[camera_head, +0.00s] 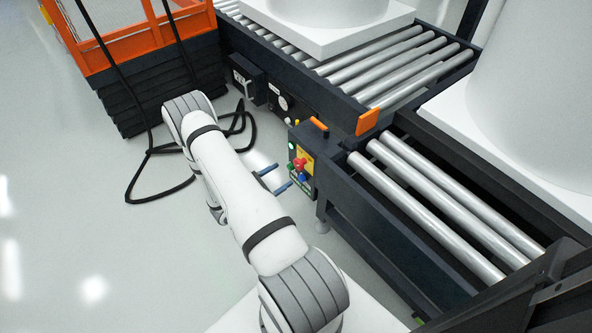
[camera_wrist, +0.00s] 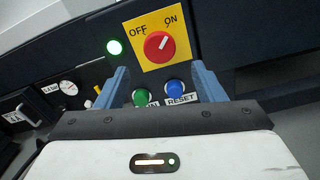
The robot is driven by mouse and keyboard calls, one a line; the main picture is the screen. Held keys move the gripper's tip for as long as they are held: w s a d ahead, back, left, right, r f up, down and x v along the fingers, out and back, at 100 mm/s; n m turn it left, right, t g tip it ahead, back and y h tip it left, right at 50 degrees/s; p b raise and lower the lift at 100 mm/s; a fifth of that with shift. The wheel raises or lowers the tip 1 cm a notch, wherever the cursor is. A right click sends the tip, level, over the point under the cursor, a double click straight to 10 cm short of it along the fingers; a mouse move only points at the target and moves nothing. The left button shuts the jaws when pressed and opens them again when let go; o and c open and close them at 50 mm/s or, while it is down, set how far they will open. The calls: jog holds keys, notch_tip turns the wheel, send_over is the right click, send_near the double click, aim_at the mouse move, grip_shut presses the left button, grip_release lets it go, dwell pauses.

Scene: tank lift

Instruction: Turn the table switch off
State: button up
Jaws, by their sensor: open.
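The table switch is a red rotary knob (camera_wrist: 158,45) on a yellow plate (camera_wrist: 181,59) marked OFF and ON. Its white mark points up and right, toward ON. In the head view the red knob (camera_head: 299,164) is on a dark control box (camera_head: 308,182) at the table's corner. My gripper (camera_head: 283,176) is open and empty, just in front of this box. In the wrist view its two blue fingers (camera_wrist: 160,82) stand wide apart below the knob, and neither visibly touches it.
A lit green lamp (camera_wrist: 114,47) is left of the plate. Green (camera_wrist: 141,97) and blue (camera_wrist: 174,86) buttons are below it, between the fingers. An orange handle (camera_head: 319,124) tops the box. Roller conveyors (camera_head: 430,215) are at right, and a black cable (camera_head: 160,196) lies on the floor.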

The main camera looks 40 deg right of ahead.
aim_at(296, 166)
jog(key=d, duration=0.2)
jog(key=d+b, duration=0.1)
jog(key=d, duration=0.1)
jog(key=s+d, duration=0.1)
jog(key=d, duration=0.2)
jog(key=shift+d, duration=0.1)
jog(key=shift+w, duration=0.1)
jog(key=shift+c, duration=0.2)
